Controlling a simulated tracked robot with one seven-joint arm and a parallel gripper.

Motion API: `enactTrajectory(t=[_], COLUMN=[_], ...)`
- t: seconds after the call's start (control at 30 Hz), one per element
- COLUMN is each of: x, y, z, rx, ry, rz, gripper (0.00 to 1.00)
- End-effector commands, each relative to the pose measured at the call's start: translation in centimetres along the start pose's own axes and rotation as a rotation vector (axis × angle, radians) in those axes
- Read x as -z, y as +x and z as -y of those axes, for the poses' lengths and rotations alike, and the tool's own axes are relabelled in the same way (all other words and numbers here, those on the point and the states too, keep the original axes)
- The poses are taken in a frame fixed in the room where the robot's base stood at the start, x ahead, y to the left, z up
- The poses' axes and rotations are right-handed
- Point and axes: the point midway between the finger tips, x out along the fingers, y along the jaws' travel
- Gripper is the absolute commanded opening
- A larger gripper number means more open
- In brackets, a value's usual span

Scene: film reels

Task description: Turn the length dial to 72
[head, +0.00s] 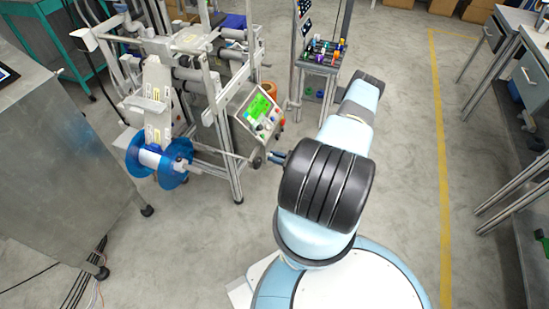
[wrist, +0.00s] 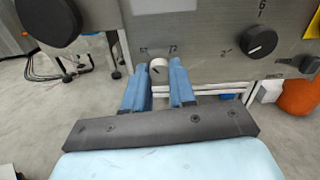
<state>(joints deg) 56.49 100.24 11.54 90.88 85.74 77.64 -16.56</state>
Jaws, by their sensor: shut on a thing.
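In the wrist view a pale round dial (wrist: 158,69) sits at the lower edge of the grey panel (wrist: 205,35), between the two blue fingertips of my gripper (wrist: 159,84). The gripper is shut on this dial. Small marks stand above it on the left and right; the right one looks like 72. A dark mark shows on the dial's face, but its exact setting is hard to read. No name label for the dial is legible. In the head view my gripper (head: 278,157) is at the lower right of the machine's front, and the dial cannot be made out.
A larger black knob (wrist: 260,42) is to the right on the panel, with another dark knob (wrist: 309,64) at the edge. In the head view the machine has a green screen (head: 260,105) and a blue reel (head: 160,160). Floor right of my arm is clear.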

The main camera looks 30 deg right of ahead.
Motion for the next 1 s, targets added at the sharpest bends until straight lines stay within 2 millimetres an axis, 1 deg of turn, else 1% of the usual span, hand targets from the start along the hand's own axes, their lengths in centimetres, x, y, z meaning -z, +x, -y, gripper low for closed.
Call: enactTrajectory(t=[0.27,0.47,0.67,1.0], x=[0.00,0.00,0.03,0.04], y=[-0.02,-0.02,-0.07,-0.08], z=[0.00,-0.01,0.00,0.05], rx=[0.000,0.000,0.001,0.001], ry=[0.024,0.113,0.271,0.593], rz=[0.000,0.001,0.000,0.000], gripper=[0.00,0.00,0.00,0.00])
